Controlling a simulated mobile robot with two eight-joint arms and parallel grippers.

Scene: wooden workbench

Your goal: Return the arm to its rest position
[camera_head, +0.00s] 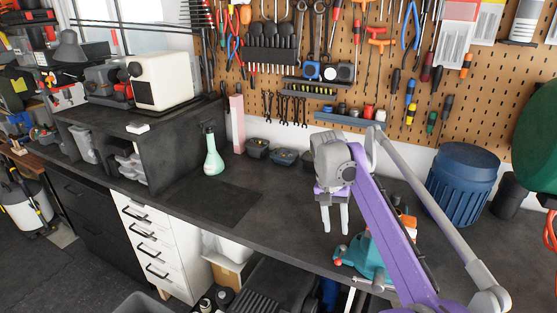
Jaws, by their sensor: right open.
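My right arm, purple and grey, comes in from the lower right and reaches over the dark workbench (290,212). My right gripper (334,222) hangs above the bench near its front edge, fingers pointing down. The two pale fingers are apart with nothing between them. A teal vise (363,258) sits at the bench's front edge, just below and right of the gripper, partly hidden by my arm. My left arm and gripper are not in view.
A green spray bottle (213,153) and a pink box (237,124) stand left of the gripper. Small dark bins (284,157) line the back. A blue barrel (461,185) stands right of the arm. A tool-covered pegboard (390,60) rises behind. The bench left of the gripper is clear.

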